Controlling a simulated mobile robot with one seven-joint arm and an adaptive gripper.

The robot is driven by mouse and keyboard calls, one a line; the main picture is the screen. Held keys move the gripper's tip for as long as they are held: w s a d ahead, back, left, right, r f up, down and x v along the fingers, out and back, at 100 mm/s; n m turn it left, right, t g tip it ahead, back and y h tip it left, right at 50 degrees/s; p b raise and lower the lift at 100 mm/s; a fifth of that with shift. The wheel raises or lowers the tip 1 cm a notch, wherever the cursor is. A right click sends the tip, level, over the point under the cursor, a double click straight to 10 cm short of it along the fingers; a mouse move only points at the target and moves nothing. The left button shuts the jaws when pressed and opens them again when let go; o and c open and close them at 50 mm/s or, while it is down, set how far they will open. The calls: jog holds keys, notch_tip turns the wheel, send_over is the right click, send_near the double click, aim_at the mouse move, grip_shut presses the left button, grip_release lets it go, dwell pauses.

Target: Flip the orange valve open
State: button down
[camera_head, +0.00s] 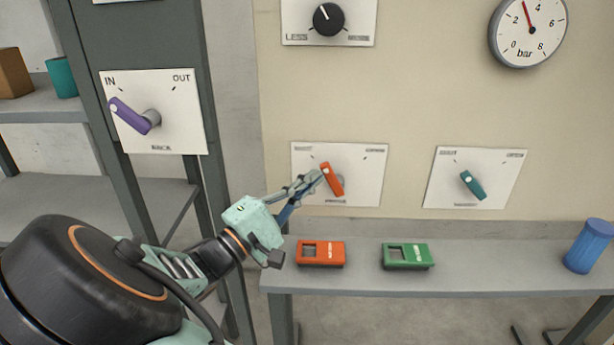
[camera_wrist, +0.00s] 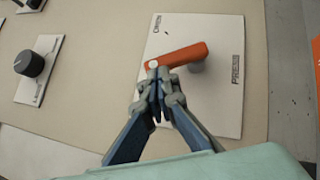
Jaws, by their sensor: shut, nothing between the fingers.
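The orange valve handle (camera_head: 332,179) sits on a white plate (camera_head: 368,189) on the beige wall panel. Its upper end leans a little to the left in the head view, between two tick marks. My gripper (camera_head: 318,176) is shut, with its fingertips at the left side of the handle's upper end. In the wrist view the orange handle (camera_wrist: 180,55) lies just beyond the fingertips of my gripper (camera_wrist: 157,92), and nothing is between the fingers. I cannot tell whether the fingertips touch the handle. The small lettering on the plate is partly unreadable.
A teal handle (camera_head: 473,185) is on a plate to the right, and a purple handle (camera_head: 134,116) at the left. Orange (camera_head: 321,253) and green (camera_head: 406,255) boxes and a blue cup (camera_head: 588,246) stand on the shelf (camera_head: 360,282) below. A black knob (camera_head: 328,19) and gauge (camera_head: 527,30) are above.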

jog(key=r+m+g+p, duration=0.1)
jog(key=d+r+m+g+y+p, duration=0.1)
jog(key=m, duration=0.1)
jog(key=shift+d, duration=0.25)
jog(key=shift+s+d+r+m+g+y+b, duration=0.15)
jog(key=shift+d+m+g+y+b, duration=0.35)
jog(key=shift+d+m+y+b, duration=0.4)
jog(key=shift+w+d+r+m+g+y+b, duration=0.1)
jog(key=shift+d+r+m+g+y+b, duration=0.1)
jog(key=shift+d+m+g+y+b, duration=0.5)
jog(key=shift+s+d+r+m+g+y+b, duration=0.15)
jog(key=shift+d+m+g+y+b, duration=0.15)
jog(key=shift+d+m+y+b, duration=0.8)
jog(key=shift+w+p, duration=0.1)
jog(key=shift+p, duration=0.2)
jog(key=shift+r, duration=0.1)
